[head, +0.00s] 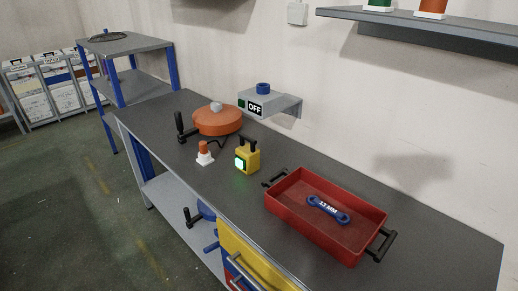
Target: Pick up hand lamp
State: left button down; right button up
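The hand lamp appears to be the small yellow box (253,159) with a black handle on top. Neither of my grippers shows in the head view.
A red tray (284,206) holds a blue 13 MM wrench (328,209). A grey OFF box (268,103) is behind. Bench right of the tray is clear.

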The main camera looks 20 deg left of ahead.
aim_at(249, 154)
jog(key=i+j+u, duration=0.1)
jog(key=u, duration=0.25)
jog(key=i+j+u, duration=0.1)
jog(key=u, duration=0.3)
jog(key=i+j+u, duration=0.1)
jog(key=u, duration=0.25)
